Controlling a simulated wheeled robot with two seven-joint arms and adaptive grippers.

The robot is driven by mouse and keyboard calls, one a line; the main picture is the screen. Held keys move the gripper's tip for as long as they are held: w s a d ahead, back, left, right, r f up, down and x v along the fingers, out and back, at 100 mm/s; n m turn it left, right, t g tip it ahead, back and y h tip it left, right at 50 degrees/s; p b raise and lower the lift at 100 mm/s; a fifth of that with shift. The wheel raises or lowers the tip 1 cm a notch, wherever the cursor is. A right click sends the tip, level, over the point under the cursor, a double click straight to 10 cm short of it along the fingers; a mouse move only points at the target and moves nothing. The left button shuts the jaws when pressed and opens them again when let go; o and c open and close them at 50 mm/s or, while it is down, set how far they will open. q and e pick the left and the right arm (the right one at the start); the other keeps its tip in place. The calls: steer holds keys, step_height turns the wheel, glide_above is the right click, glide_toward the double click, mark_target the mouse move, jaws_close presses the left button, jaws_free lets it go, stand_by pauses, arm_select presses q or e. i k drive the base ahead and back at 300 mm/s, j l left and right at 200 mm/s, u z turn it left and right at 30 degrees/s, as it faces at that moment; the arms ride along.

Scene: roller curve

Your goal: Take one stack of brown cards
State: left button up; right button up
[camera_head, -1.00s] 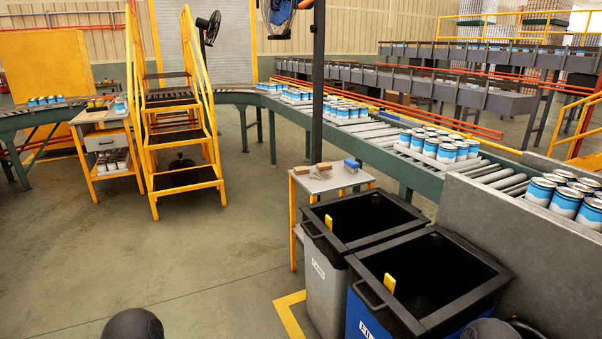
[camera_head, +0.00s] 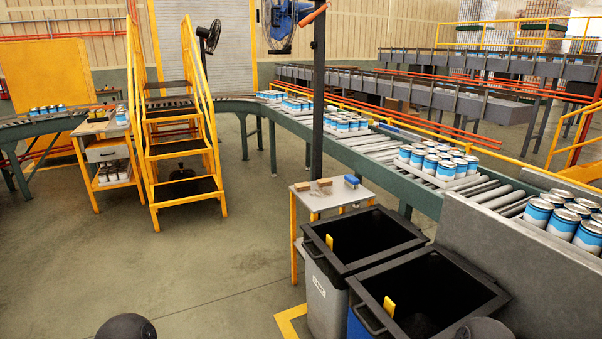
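Two small brown blocks that look like the stacks of brown cards lie on a small grey-topped table with yellow legs (camera_head: 328,198), right of the middle. One brown stack (camera_head: 302,186) is at the table's left back edge. The other brown stack (camera_head: 324,182) is just right of it. They are too small to make out single cards. Neither of my grippers is in view. Only dark rounded parts of my arms show at the bottom edge, well short of the table.
A blue object (camera_head: 352,181) lies at the table's right. Two black-rimmed bins (camera_head: 377,262) stand in front of it, close to the roller conveyor (camera_head: 386,150) carrying cans (camera_head: 438,160). A dark post (camera_head: 318,100) rises behind the table. Floor left of the table is clear; yellow steps (camera_head: 182,150) stand beyond.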

mark_target(302, 186)
steer(key=i+j+u, duration=0.35)
steer(key=i, duration=0.45)
steer(key=i+u, duration=0.4)
steer(key=i, duration=0.45)
steer(key=i+z, duration=0.2)
steer(key=i, duration=0.3)
steer(key=i+j+z, duration=0.2)
steer(key=i, duration=0.25)
steer(key=i+j+z, duration=0.2)
steer(key=i, duration=0.25)
steer(key=i+j+z, duration=0.2)
steer(key=i, duration=0.25)
steer(key=j, duration=0.05)
